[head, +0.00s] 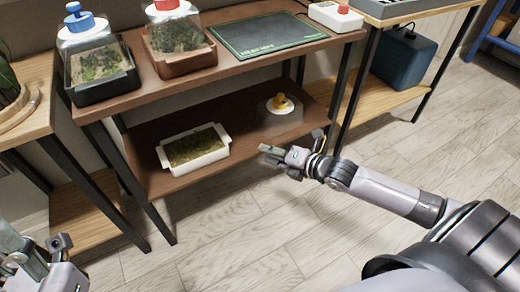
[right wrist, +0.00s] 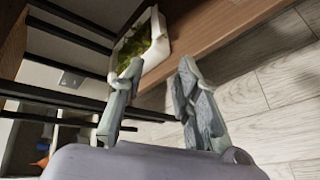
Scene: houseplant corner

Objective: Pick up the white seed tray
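The white seed tray (head: 203,162), filled with green seedlings, sits on the brown lower shelf of the middle stand. It also shows in the right wrist view (right wrist: 158,38), beyond the fingertips and partly hidden by one finger. My right gripper (head: 272,154) is at the front edge of that shelf, to the right of the tray and apart from it. In the right wrist view its two fingers (right wrist: 161,68) are spread with nothing between them. My left gripper (head: 36,246) is at the bottom left corner, fingers apart and empty, far from the tray.
The upper shelf above holds two covered planters (head: 104,80) (head: 183,58) and a dark mat (head: 268,35). Black legs (head: 135,185) flank the shelf. The floor in front is clear.

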